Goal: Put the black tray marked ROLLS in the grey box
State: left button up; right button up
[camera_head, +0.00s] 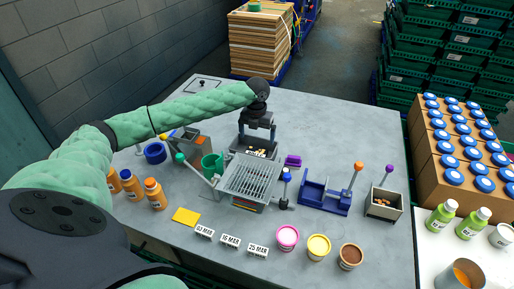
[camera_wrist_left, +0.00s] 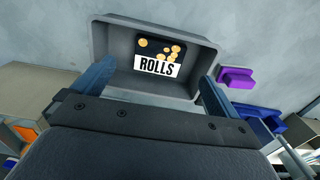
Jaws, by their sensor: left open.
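The black tray marked ROLLS (camera_wrist_left: 158,67) lies inside the grey box (camera_wrist_left: 115,38), with round golden rolls pictured or lying on its dark part above the white label. In the head view the tray (camera_head: 256,152) shows small below my left gripper (camera_head: 257,134), within the box. My left gripper is open, its two fingers apart over the near side of the box, as the left wrist view (camera_wrist_left: 157,76) also shows. Whether the fingers touch the box, I cannot tell. My right gripper is not in view.
A metal wire rack (camera_head: 250,180) stands just in front of the box. Several tubs line the front edge. The table's back right is clear.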

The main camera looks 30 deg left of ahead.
pick_arm(q)
jog(key=shift+r+b, duration=0.6)
jog(key=shift+r, duration=1.9)
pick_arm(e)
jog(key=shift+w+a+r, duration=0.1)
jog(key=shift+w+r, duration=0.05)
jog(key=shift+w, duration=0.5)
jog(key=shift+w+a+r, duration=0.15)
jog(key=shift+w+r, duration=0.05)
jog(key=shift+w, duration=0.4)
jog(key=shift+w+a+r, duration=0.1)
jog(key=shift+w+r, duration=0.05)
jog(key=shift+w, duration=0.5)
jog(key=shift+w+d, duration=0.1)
